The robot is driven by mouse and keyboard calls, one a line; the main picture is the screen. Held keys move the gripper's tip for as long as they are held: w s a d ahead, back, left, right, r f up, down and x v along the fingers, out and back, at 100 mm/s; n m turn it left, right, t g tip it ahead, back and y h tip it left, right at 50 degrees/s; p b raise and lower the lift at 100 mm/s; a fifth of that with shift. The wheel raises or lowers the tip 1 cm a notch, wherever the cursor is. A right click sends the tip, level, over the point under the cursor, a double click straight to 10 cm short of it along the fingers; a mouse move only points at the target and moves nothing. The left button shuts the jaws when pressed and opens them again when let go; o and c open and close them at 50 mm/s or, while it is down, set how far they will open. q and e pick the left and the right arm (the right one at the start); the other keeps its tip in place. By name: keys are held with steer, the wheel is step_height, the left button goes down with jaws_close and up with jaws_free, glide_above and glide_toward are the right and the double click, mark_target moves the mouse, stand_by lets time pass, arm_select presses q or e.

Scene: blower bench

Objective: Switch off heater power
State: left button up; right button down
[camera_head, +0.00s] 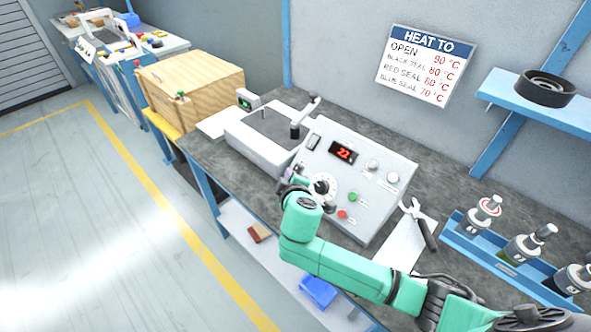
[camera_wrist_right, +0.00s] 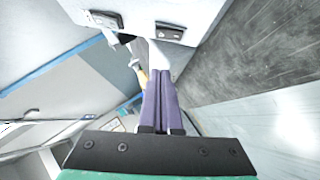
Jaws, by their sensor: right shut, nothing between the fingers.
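My right gripper (camera_head: 298,178) is at the panel's left side, partly hidden by my wrist. In the right wrist view its purple fingers (camera_wrist_right: 162,76) are together and empty, pointing toward a pale box with dark inset parts (camera_wrist_right: 168,31). My left gripper is out of view.
A grey machine with a lever (camera_head: 262,128) stands left of the control box. A wooden box (camera_head: 190,85) and another bench stand farther left. The floor in front is clear.

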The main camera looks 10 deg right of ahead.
mark_target(297, 167)
steer(key=w+f, duration=0.1)
steer(key=w+d+f, duration=0.1)
steer(key=w, duration=0.1)
steer(key=w+d+f, duration=0.1)
steer(key=shift+w+d+f+p, duration=0.2)
steer(key=shift+w+p, duration=0.05)
steer(key=shift+p, duration=0.1)
steer(key=shift+w+d+f, duration=0.15)
steer(key=shift+d+f, duration=0.15)
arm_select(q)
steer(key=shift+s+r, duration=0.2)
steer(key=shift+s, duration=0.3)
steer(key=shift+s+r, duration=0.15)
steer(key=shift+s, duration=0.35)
arm_select(e)
steer(key=shift+w+d+r+p, duration=0.1)
steer(key=shift+d+r+p, duration=0.05)
steer(key=shift+p, duration=0.3)
steer(key=shift+f, duration=0.2)
steer(key=shift+r+p, duration=0.6)
steer(key=shift+r, duration=0.25)
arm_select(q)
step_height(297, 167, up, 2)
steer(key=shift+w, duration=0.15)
